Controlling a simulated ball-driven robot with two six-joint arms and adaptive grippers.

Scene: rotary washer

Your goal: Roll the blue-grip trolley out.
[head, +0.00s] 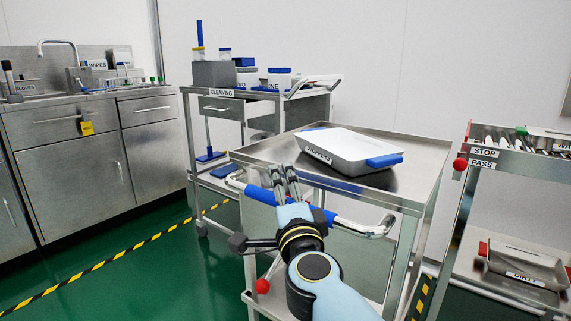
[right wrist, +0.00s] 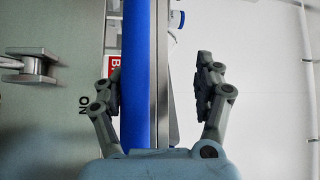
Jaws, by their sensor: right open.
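The blue-grip trolley (head: 420,160) is a steel cart in the middle of the head view. Its push handle has a blue grip (head: 262,195) on the near side. My right gripper (head: 283,172) is at this grip, with its fingers pointing away from me. In the right wrist view the blue grip (right wrist: 137,75) runs upright between the open fingers of my right gripper (right wrist: 162,85). It lies close to the left finger, with a wide gap to the right one. I cannot tell whether that finger touches it. My left gripper is not in view.
A white tray (head: 350,148) with blue handles sits on the trolley top. A cleaning cart (head: 222,105) stands behind on the left, a STOP/PASS rack (head: 455,195) on the right. Steel cabinets (head: 75,160) line the left. Green floor (head: 150,275) with striped tape is open at left.

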